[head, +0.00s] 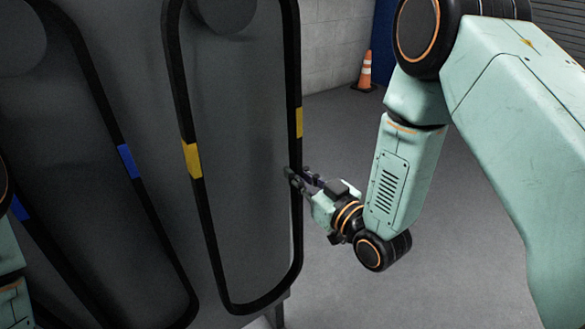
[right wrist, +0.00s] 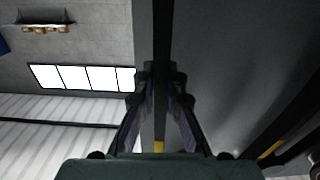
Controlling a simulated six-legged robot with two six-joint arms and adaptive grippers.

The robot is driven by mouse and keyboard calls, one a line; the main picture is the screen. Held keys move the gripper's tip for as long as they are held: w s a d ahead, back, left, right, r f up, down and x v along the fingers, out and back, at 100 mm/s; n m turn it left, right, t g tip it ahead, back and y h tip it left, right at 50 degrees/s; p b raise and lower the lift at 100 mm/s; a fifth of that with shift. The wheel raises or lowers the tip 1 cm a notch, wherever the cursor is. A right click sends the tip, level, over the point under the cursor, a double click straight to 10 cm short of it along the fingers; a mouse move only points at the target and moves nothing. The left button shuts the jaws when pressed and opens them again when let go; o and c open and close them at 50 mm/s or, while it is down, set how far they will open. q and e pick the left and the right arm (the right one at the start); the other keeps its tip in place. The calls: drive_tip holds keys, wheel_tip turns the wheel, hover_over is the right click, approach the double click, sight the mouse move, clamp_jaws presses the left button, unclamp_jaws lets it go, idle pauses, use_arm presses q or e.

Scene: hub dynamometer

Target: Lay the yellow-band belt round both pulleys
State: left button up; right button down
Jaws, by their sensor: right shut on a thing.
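The yellow-band belt (head: 211,238) is a long black loop with two yellow bands. It hangs in front of a dark grey panel (head: 245,150) in the head view. Its top is out of frame; its lower end curves near the panel's bottom. A dark round pulley (head: 226,12) shows between its strands at the top, apart from them in the picture. My right gripper (head: 291,177) is shut on the right strand, below a yellow band. In the right wrist view its fingers (right wrist: 160,78) close on the black strand (right wrist: 162,30). I see no second pulley inside this loop. My left gripper is out of view.
A blue-band belt (head: 165,265) hangs on the left, with another round pulley (head: 20,38) at its top. An orange cone (head: 365,70) stands by the back wall. The grey floor (head: 440,250) right of the panel is clear.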

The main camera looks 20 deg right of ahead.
drive_tip(key=p+v, duration=0.1)
drive_tip(key=v, duration=0.4)
idle(0.4)
drive_tip(key=shift+a, duration=0.1)
